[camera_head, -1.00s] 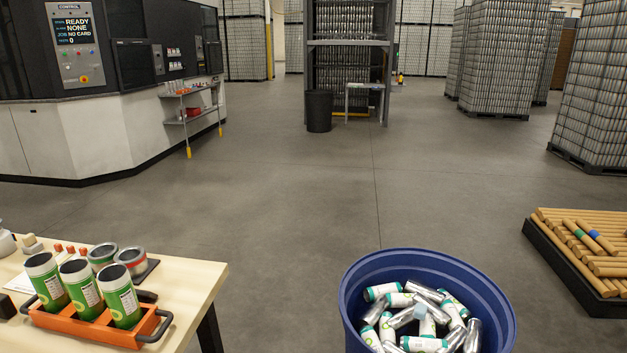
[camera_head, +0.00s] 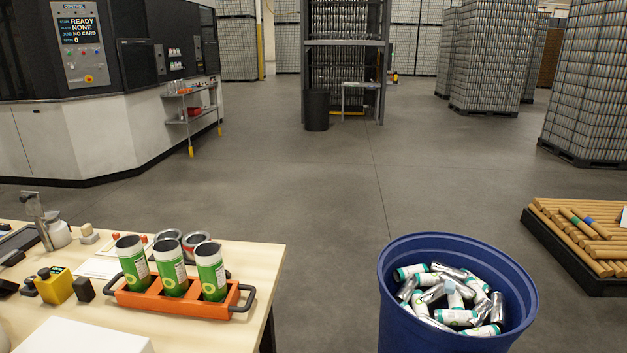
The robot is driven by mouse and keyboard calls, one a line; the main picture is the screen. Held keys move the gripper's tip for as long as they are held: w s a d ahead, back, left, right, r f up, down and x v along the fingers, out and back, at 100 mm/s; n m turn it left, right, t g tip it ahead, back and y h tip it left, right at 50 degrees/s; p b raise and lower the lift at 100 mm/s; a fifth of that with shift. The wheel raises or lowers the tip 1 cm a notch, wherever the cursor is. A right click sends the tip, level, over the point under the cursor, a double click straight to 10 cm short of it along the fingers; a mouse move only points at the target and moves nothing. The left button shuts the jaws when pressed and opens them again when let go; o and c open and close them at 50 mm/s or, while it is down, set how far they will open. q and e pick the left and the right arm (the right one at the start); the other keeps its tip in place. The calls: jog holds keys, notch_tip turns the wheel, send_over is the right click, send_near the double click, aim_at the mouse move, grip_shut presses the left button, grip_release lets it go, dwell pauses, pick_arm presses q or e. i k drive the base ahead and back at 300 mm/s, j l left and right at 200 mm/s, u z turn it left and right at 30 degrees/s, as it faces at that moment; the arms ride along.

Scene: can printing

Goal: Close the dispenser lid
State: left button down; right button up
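No thing that I can surely call the dispenser lid shows in the head view. Far left stands a large dark machine with a control panel (camera_head: 80,45) that reads READY, NONE, NO CARD. A dark window-like panel (camera_head: 137,64) sits on the machine's front; I cannot tell if it is a lid. On the table (camera_head: 255,262) an orange carrier (camera_head: 150,299) holds three green and white cans (camera_head: 171,270). Neither of my grippers is in view.
A blue bin (camera_head: 385,290) full of loose cans stands right of the table. A dark tray of brown tubes (camera_head: 560,238) lies at the right. A small cart (camera_head: 190,118) stands by the machine. Pallets of cans (camera_head: 487,60) stand at the back. The middle floor is clear.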

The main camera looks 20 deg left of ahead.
aim_at(31, 200)
jog(key=k+j, duration=0.35)
jog(key=j, duration=0.15)
jog(key=k+j, duration=0.35)
jog(key=j, duration=0.15)
jog(key=k+j, duration=0.3)
jog(key=j, duration=0.2)
